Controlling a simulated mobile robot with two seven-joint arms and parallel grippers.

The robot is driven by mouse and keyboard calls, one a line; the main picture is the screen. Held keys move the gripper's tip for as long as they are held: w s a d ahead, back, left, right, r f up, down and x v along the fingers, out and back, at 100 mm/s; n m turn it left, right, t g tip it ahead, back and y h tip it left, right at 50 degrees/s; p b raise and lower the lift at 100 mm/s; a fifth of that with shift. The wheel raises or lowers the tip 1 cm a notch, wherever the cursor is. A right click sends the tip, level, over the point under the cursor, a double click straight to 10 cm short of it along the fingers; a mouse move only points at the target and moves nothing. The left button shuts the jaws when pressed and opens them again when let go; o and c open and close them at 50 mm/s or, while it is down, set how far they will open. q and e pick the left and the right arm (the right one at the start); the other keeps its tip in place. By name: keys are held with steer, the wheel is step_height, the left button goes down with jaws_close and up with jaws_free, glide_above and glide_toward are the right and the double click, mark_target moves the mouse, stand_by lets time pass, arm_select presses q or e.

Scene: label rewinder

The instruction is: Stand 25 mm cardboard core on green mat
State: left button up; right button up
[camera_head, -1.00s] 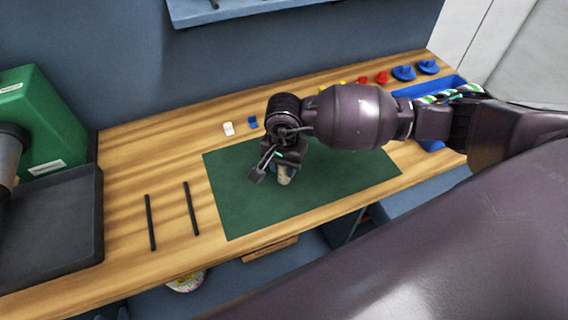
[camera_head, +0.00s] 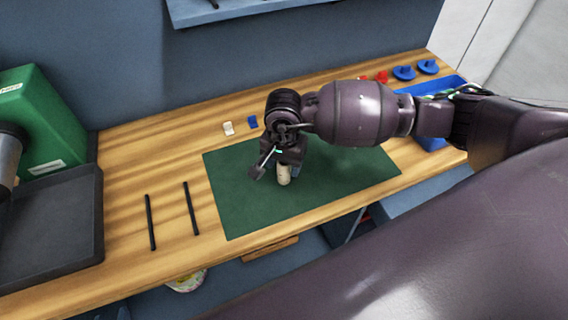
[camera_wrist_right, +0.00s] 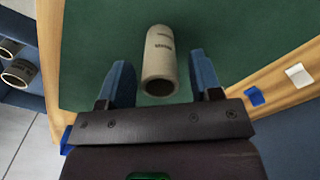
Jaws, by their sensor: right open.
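The cardboard core (camera_head: 284,176) is a small tan tube on the green mat (camera_head: 335,180). In the right wrist view the core (camera_wrist_right: 160,58) shows its open end towards my gripper and dark print on its side. My right gripper (camera_head: 272,170) is over the mat at the core. In the right wrist view its two blue fingers (camera_wrist_right: 160,82) are spread, one on each side of the core, with a gap to each. My left gripper is not in view.
Two black rods (camera_head: 190,208) lie on the wooden bench (camera_head: 125,200) left of the mat. A white block (camera_head: 228,128) and a blue block (camera_head: 253,122) sit behind it. A green machine (camera_head: 45,115) stands at the left. More tubes (camera_wrist_right: 18,72) show in the right wrist view.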

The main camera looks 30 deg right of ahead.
step_height(320, 180, up, 11)
stand_by(0.4)
steer(key=shift+r, duration=0.1)
stand_by(0.3)
